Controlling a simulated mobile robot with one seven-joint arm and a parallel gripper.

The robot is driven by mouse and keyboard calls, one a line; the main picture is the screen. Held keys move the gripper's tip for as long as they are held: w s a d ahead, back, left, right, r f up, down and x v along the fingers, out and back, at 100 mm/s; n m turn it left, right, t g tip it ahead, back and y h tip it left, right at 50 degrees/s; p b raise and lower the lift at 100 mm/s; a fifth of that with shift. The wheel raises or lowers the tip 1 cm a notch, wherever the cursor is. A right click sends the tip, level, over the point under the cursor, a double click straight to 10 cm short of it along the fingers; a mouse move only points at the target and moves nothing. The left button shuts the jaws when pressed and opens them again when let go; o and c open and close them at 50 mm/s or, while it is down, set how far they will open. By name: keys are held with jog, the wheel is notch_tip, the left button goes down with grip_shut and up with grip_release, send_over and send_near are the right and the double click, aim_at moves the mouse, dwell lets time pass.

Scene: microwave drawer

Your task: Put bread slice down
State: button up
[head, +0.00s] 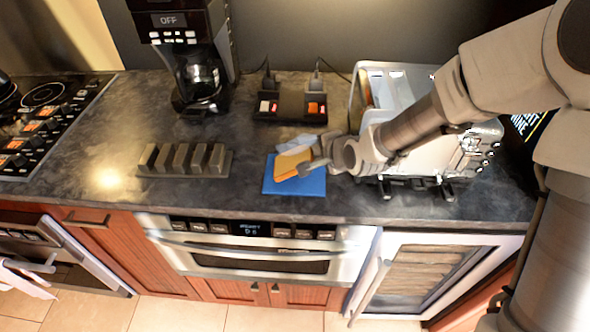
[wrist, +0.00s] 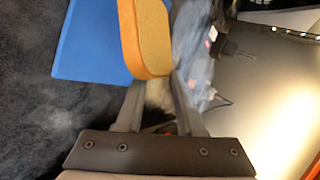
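The bread slice (head: 292,162) is orange-yellow with a darker crust. It is over the blue board (head: 300,187) on the dark counter, tilted. My gripper (head: 318,163) comes from the right with its fingers at the slice. In the wrist view the slice (wrist: 151,40) stands on edge between the fingertips (wrist: 156,82), so the gripper is shut on it. The blue board (wrist: 85,45) shows behind and left of the slice. Whether the slice's lower edge touches the board is hard to tell.
A silver toaster (head: 400,97) stands right of the board, under my arm. A dark slotted rack (head: 185,160) sits to the left. A socket unit (head: 290,105) and a coffee maker (head: 190,50) stand behind. The front counter edge lies close to the board.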

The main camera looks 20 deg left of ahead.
jog(key=p+v, duration=0.4)
jog(key=v, duration=0.2)
jog(key=shift+s+d+r, duration=0.2)
jog(key=shift+r, duration=0.05)
jog(key=shift+p, duration=0.3)
notch_tip(320, 180, up, 8)
jog(key=s+d+p, duration=0.1)
jog(key=p, duration=0.7)
jog(key=shift+s+d, duration=0.3)
jog(key=shift+s, duration=0.05)
